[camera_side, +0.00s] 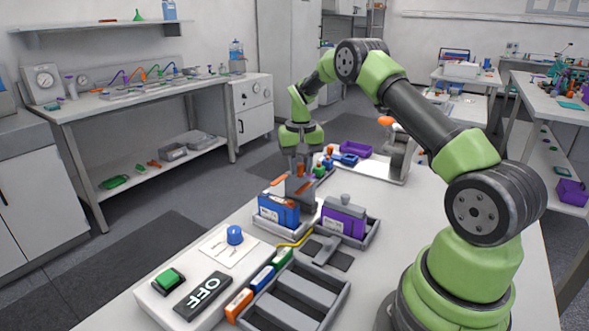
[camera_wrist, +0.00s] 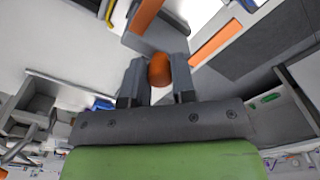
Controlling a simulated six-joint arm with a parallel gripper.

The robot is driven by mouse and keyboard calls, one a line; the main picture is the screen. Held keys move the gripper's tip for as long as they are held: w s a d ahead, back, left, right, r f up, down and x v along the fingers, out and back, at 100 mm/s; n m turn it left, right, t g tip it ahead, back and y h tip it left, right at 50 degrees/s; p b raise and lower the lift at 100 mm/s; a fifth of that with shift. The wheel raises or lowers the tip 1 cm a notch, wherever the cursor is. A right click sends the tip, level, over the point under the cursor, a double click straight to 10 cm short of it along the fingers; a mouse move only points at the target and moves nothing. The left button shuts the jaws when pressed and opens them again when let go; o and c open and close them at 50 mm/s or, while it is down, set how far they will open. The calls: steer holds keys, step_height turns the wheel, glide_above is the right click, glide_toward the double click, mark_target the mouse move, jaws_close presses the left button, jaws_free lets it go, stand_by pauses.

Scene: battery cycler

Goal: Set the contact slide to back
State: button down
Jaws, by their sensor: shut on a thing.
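My gripper (camera_side: 301,168) points down over the battery station in the side view. In the wrist view its two fingers (camera_wrist: 159,82) are closed on an orange knob (camera_wrist: 160,68). The knob sits on a grey block (camera_wrist: 157,38), which looks like the contact slide. In the side view this grey block (camera_side: 299,189) with orange marks is just behind and above the blue battery (camera_side: 277,211). The fingers hide part of the knob, and the slide's exact position along its track cannot be told.
A purple battery (camera_side: 344,216) stands in a grey holder to the right. A purple bin (camera_side: 355,150) is behind.

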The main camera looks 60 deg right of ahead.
steer(key=shift+d, duration=1.45)
steer(key=c, duration=0.9)
jaws_free()
steer(key=shift+c, duration=0.2)
step_height(320, 180, up, 10)
